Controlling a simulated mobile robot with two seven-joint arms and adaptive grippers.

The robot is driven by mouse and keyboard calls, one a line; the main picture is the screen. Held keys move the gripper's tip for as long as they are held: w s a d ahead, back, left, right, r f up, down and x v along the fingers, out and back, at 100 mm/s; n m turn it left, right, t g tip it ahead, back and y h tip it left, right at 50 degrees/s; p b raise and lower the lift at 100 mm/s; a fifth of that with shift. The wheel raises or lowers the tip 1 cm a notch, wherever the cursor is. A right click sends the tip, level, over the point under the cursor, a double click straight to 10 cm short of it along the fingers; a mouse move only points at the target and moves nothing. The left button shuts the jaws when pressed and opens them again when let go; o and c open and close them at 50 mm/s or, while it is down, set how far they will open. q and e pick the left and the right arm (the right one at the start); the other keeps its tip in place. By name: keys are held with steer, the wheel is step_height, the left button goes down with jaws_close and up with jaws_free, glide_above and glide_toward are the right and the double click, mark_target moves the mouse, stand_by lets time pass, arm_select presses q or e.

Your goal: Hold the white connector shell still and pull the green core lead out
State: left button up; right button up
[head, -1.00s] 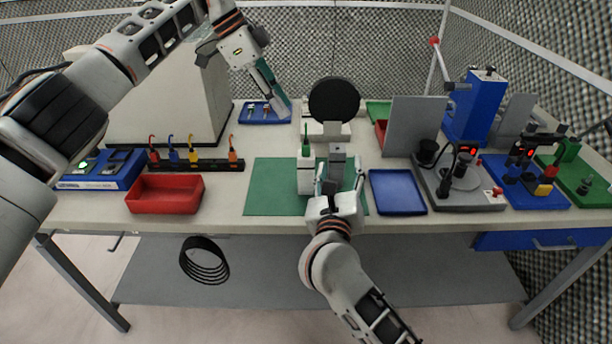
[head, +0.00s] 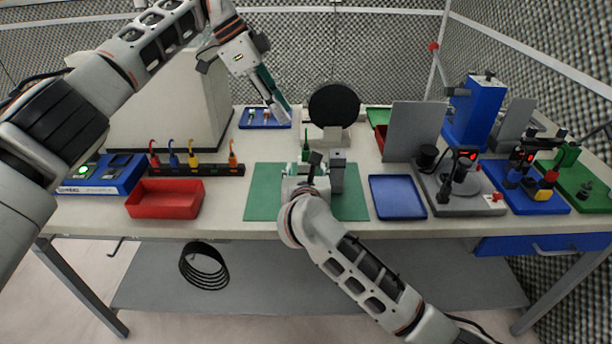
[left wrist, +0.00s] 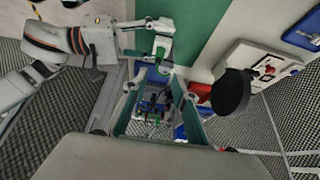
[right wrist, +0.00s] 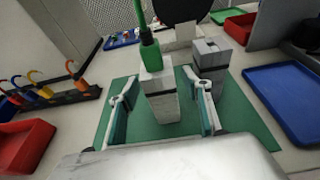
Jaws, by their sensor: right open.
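The white connector shell (right wrist: 162,104) stands upright on a green mat (right wrist: 250,118) in the right wrist view. The green core (right wrist: 150,57) sits at its top, with its lead rising upward. In the head view the green core (head: 305,148) shows above my right gripper (head: 305,172), which hides most of the shell. My right gripper (right wrist: 161,102) is open, with one finger on each side of the shell and gaps visible. My left gripper (head: 277,103) is raised at the back left, away from the core; its fingers (left wrist: 158,95) are apart and empty in the left wrist view.
A grey block (right wrist: 210,60) stands just right of the shell. A blue tray (head: 397,196) lies right of the mat, a red bin (head: 165,198) left. A black disc (head: 334,105) stands behind. A small blue tray (head: 248,120) lies below my left gripper.

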steer(key=shift+w+f, duration=0.15)
steer(key=shift+w, duration=0.25)
steer(key=shift+c, duration=0.5)
